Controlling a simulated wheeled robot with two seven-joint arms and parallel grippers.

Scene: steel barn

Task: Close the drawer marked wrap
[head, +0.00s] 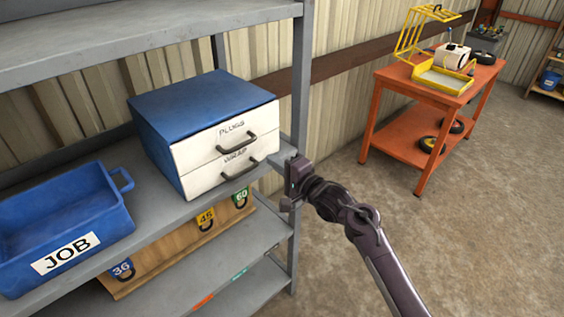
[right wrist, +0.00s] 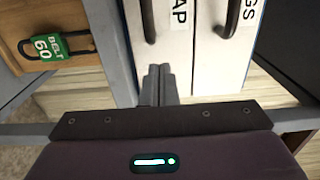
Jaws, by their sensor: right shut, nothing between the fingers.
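A small blue cabinet (head: 195,105) with two white drawer fronts stands on the grey shelf. The lower drawer, marked WRAP (head: 207,180), has a dark bow handle. Its front looks about level with the upper drawer, marked PLUGS (head: 205,151); I cannot tell if a small gap stays behind it. My right gripper (head: 289,184) is to the right of the wrap drawer, by the shelf post. In the right wrist view its fingers (right wrist: 157,86) are shut and empty, in front of the edge of the wrap drawer (right wrist: 164,62); contact cannot be told. My left gripper is out of view.
A blue JOB bin (head: 70,215) stands on the same shelf, left of the cabinet. Below hangs a wooden board (head: 165,262) with numbered padlocks. A grey post (head: 301,80) rises close to my right gripper. An orange cart (head: 405,140) stands farther right, with open floor in front.

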